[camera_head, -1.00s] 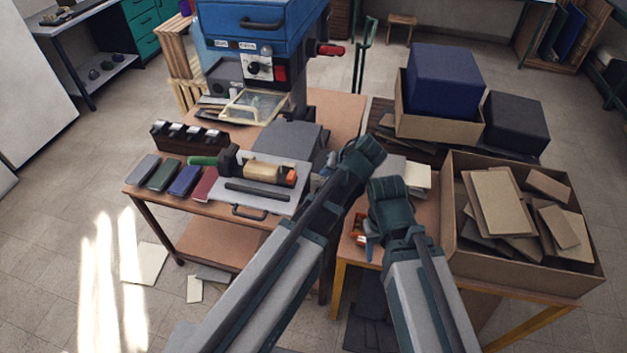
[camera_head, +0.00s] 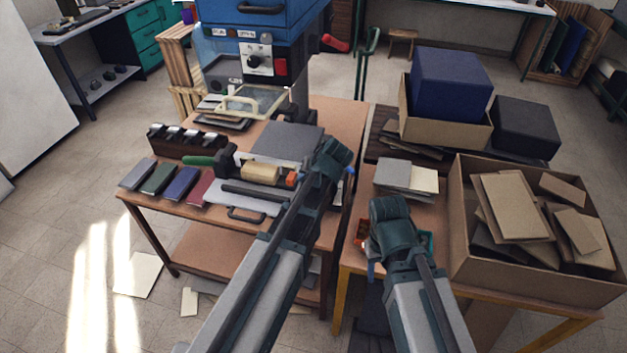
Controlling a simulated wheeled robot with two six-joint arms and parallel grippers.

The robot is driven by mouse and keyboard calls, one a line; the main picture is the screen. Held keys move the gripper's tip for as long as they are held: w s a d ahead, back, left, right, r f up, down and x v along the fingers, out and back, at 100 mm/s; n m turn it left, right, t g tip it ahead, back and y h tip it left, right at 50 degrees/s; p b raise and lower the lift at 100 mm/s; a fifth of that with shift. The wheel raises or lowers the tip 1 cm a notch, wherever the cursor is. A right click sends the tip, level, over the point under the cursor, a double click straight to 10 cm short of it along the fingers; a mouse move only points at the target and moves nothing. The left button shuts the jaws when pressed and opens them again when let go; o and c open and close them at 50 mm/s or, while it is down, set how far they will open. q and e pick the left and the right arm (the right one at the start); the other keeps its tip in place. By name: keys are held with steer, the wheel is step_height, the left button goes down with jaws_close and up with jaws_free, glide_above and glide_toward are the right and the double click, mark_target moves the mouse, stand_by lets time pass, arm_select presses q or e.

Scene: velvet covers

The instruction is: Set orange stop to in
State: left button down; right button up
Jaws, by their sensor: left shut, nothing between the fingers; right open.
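The orange stop (camera_head: 291,179) is a small orange block at the right end of a jig with a wooden roller (camera_head: 260,172) and a green handle (camera_head: 200,161). The jig lies on a grey plate (camera_head: 233,202) on the left table. My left gripper (camera_head: 342,178) is just right of the stop and apart from it in the picture. Its fingers are mostly hidden behind my wrist; it is shut and empty. My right gripper (camera_head: 371,268) is open over the right table, its fingers partly hidden by my arm.
A blue press (camera_head: 260,20) stands behind the jig. Several coloured covers (camera_head: 182,183) lie left of it, with a dark clamp rack (camera_head: 187,141) behind. A box of boards (camera_head: 465,245) and a box with a blue cube (camera_head: 447,132) are at right.

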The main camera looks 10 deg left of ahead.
mark_target(292, 176)
arm_select(q)
steer(key=shift+a, duration=0.2)
steer(key=shift+a, duration=1.6)
steer(key=shift+d, duration=0.1)
arm_select(e)
steer(key=shift+d, duration=0.1)
